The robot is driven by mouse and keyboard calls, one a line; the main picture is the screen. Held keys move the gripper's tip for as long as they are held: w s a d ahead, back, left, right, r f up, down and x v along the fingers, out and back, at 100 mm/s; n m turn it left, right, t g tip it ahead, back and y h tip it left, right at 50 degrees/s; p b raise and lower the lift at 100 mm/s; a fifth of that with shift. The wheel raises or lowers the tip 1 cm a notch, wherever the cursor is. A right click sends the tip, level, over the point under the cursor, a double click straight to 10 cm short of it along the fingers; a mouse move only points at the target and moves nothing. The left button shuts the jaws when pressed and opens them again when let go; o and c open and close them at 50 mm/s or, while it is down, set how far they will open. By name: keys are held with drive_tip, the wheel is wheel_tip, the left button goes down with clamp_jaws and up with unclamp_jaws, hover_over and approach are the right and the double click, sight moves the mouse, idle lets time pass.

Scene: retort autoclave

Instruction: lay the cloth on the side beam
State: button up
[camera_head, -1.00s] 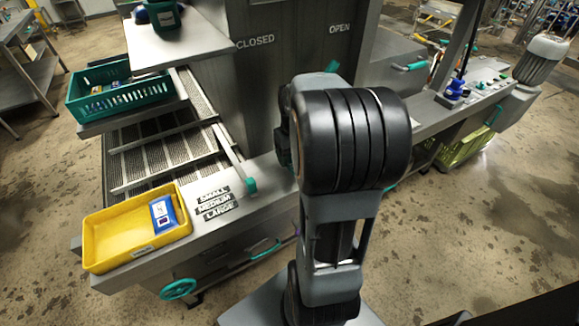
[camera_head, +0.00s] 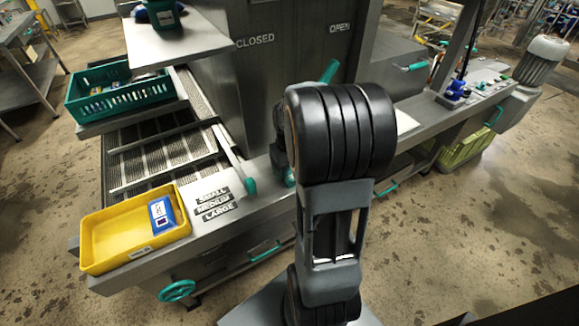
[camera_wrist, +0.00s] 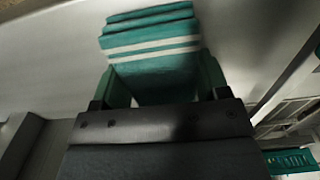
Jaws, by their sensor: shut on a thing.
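The cloth (camera_wrist: 155,55) is teal with white stripes and shows folded in the wrist view. My gripper (camera_wrist: 163,85) is shut on it, with green fingers at its left and right edges. In the head view my arm hides most of the gripper and the cloth cannot be made out clearly. A steel side beam (camera_head: 258,190) runs along the near side of the machine and passes behind my arm. In the wrist view a pale grey surface lies behind the cloth; whether they touch I cannot tell.
A yellow tray (camera_head: 100,262) with a blue packet (camera_head: 162,214) stands left of the size labels (camera_head: 212,204). A green crate (camera_head: 75,106) stands farther back. A teal handle (camera_head: 329,71) sticks up behind my arm. Controls (camera_head: 480,85) stand at the right.

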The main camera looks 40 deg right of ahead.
drive_tip(key=o, duration=0.9)
wheel_tip(320, 180, up, 11)
drive_tip(key=p, duration=0.2)
drive_tip(key=s+a+f+t, duration=0.1)
drive_tip(key=s+a, duration=0.2)
drive_tip(key=a, duration=0.5)
drive_tip(key=s+a+f+n+t, duration=0.1)
drive_tip(key=s+a+t, duration=0.1)
drive_tip(key=a, duration=0.7)
drive_tip(key=shift+s+n, duration=0.3)
drive_tip(key=shift+s, duration=0.6)
